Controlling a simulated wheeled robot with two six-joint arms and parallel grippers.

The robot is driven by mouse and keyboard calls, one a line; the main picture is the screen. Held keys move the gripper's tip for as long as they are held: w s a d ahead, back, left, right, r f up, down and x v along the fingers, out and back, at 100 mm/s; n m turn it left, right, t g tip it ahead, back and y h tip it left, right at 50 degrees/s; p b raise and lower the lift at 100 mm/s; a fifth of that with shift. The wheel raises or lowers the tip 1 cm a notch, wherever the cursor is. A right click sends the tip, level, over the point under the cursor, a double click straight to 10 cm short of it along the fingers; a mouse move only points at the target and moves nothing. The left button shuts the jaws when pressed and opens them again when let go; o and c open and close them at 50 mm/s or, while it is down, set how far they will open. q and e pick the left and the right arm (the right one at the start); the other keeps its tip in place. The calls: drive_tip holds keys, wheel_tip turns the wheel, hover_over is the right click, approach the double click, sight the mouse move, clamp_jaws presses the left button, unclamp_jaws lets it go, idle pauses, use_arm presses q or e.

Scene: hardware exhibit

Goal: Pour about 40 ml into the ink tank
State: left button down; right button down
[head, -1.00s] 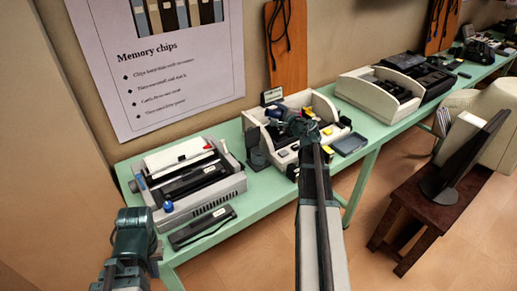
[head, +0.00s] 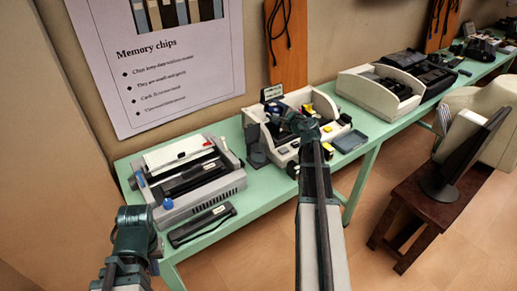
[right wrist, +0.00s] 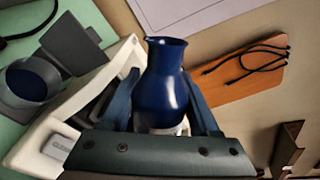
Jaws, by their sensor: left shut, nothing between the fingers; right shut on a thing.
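A dark blue flask (right wrist: 167,70) with a narrow neck and flared lip stands between the fingers of my right gripper (right wrist: 160,90), which is shut on it. In the head view the right gripper (head: 300,126) is over the white open-topped unit, with the flask mostly hidden. The ink tank (right wrist: 35,82), a round dark grey cup with dark blue inside, is left of the flask and apart from it. In the head view the tank (head: 256,146) stands at the unit's left end. My left gripper (head: 137,240) is shut and empty at lower left; its fingertips are hard to make out.
The white unit (head: 286,157) sits on a green bench (head: 247,185). A grey printer-like machine (head: 190,178) and a black bar (head: 203,226) lie to its left. A blue-grey tray (head: 351,141) is at its right. An orange board (head: 286,50) with cords hangs behind.

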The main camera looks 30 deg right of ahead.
idle(0.5)
drive_tip(key=shift+a+f+b, duration=0.1)
drive_tip(key=shift+f+b, duration=0.15)
drive_tip(key=shift+b, duration=0.1)
drive_tip(key=shift+w+d+f+m+t+y+b, duration=0.1)
drive_tip(key=shift+f+m+t+y+b, duration=0.4)
drive_tip(key=shift+m+b, duration=1)
drive_tip(key=shift+d+f+m+t+y+b, duration=0.25)
drive_tip(key=shift+f+m+b, duration=0.65)
drive_tip(key=shift+m, duration=1)
drive_tip(key=shift+w+a+f+m+t+y+b, duration=0.1)
drive_tip(key=shift+f+m+t+y+b, duration=0.25)
drive_tip(key=shift+m+b, duration=1.25)
